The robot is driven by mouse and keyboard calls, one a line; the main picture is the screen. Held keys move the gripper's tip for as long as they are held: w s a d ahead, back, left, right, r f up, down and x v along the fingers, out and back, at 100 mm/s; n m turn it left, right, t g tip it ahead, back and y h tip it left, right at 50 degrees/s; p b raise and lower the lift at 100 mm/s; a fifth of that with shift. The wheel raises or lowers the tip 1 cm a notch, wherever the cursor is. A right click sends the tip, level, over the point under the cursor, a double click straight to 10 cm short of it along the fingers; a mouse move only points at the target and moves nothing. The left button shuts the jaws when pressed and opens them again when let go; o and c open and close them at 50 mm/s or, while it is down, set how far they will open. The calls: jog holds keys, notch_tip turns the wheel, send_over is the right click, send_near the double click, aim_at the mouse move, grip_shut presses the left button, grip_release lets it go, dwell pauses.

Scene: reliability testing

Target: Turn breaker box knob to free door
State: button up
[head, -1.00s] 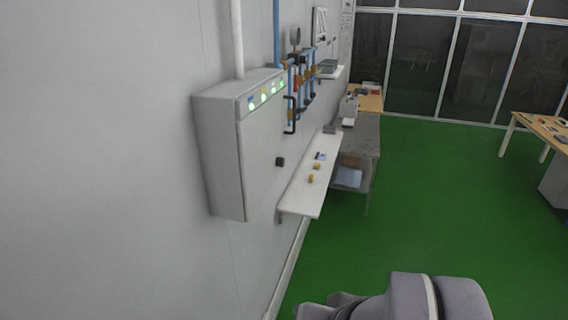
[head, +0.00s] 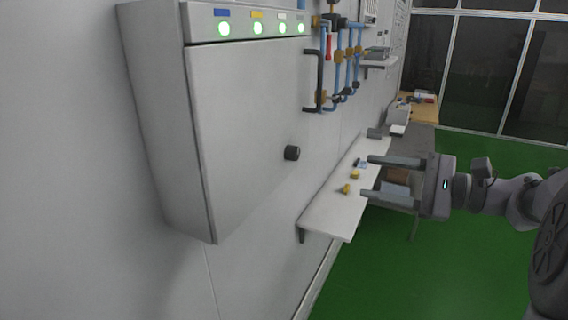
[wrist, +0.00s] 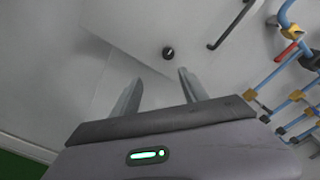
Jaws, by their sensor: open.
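The grey breaker box (head: 160,110) hangs on the wall at the left of the head view, its door (head: 245,120) shut. A small black knob (head: 292,153) sits at the door's right side. In the wrist view the knob (wrist: 169,52) is beyond the fingertips, near the upper middle, with a light pointer mark. My gripper (head: 366,176) is open and empty, to the right of the knob in the head view, with its fingers pointing left toward the door. In the wrist view my gripper (wrist: 160,75) is apart from the knob.
A row of green-lit indicators (head: 257,28) runs along the box top. A black handle (head: 312,82) and blue pipes (head: 338,70) with valves are on the wall behind. A white shelf (head: 325,215) with small yellow parts lies below. Green floor (head: 370,285) is clear at the lower right.

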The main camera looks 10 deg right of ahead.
jog(key=w+d, duration=0.1)
jog(key=d, duration=0.1)
send_near(298, 153)
jog(key=shift+t, duration=0.4)
jog(key=x, duration=0.4)
jog(key=p+x, duration=0.1)
jog(key=x, duration=0.2)
jog(key=shift+s+a+f, duration=0.2)
jog(key=shift+s+a, duration=0.05)
jog(key=shift+a, duration=0.15)
jog(key=shift+w+a+f, duration=0.1)
jog(key=shift+w+a, duration=0.3)
jog(key=shift+w, duration=0.15)
grip_shut()
